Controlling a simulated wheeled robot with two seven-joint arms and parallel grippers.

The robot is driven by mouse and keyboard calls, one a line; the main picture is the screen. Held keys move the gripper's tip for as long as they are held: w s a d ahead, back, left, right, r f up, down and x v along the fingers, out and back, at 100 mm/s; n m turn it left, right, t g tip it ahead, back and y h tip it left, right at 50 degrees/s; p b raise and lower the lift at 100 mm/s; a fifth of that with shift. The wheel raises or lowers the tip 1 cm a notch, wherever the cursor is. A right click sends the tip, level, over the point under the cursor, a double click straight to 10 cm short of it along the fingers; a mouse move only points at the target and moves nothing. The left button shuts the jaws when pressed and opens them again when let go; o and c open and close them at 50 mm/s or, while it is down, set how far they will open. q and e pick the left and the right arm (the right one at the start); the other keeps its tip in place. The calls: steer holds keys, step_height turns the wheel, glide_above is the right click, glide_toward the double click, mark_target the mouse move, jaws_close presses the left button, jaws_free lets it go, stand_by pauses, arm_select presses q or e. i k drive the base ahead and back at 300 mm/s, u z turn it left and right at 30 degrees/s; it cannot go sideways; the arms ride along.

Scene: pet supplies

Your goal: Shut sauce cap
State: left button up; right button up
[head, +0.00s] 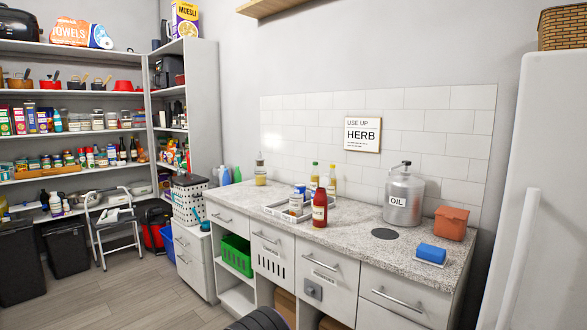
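A red sauce bottle (320,210) with a pale label stands upright near the front edge of the speckled counter (350,228). Its top is too small to tell whether the cap is open or shut. Just behind and left of it is a grey tray (272,209) holding several bottles and jars. Neither of my grippers is in view.
A metal oil canister (404,195), an orange container (451,223) and a blue block (432,252) stand to the right. A pump bottle (260,175) is at the back left. A white fridge (550,200) bounds the right side. Some counter in front is bare.

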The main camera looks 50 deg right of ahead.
mark_target(325, 181)
steer(key=z, duration=0.15)
steer(key=i, duration=0.8)
steer(key=z, duration=1.1)
steer(key=i, duration=0.6)
steer(key=z, duration=0.6)
